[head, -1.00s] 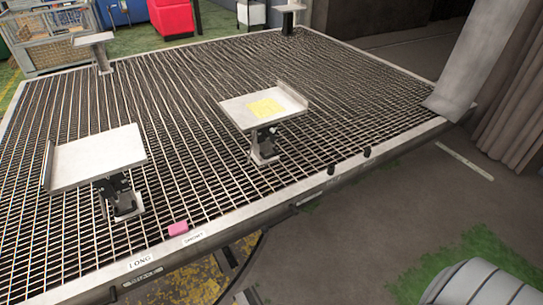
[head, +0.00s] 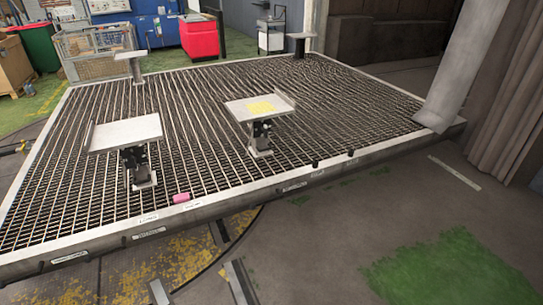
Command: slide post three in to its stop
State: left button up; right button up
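Several posts with flat pale plates stand on a dark grated turntable deck (head: 215,165). The nearest left post (head: 138,165) carries a wide plate (head: 125,133) with raised side edges. A middle post (head: 261,137) carries a tilted-looking plate (head: 237,110) with a yellow note (head: 261,107) on it. I cannot read any number on a post, so I cannot tell which is post three. Neither gripper is in view.
A pink block (head: 181,197) lies near the deck's front edge, beside small white labels (head: 191,206). Two dark knobs (head: 351,153) sit along that edge. A wire crate (head: 95,45) and red cabinet (head: 199,36) stand behind. Grey curtains (head: 500,110) hang right. Floor in front is open.

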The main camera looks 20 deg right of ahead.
aim_at(260, 147)
jog(key=z, duration=0.65)
jog(key=i, duration=0.7)
jog(key=z, duration=0.85)
jog(key=i, duration=1.4)
jog(key=u, duration=0.8)
jog(key=i, duration=0.7)
jog(key=u, duration=1.25)
jog(key=i, duration=0.75)
jog(key=u, duration=0.05)
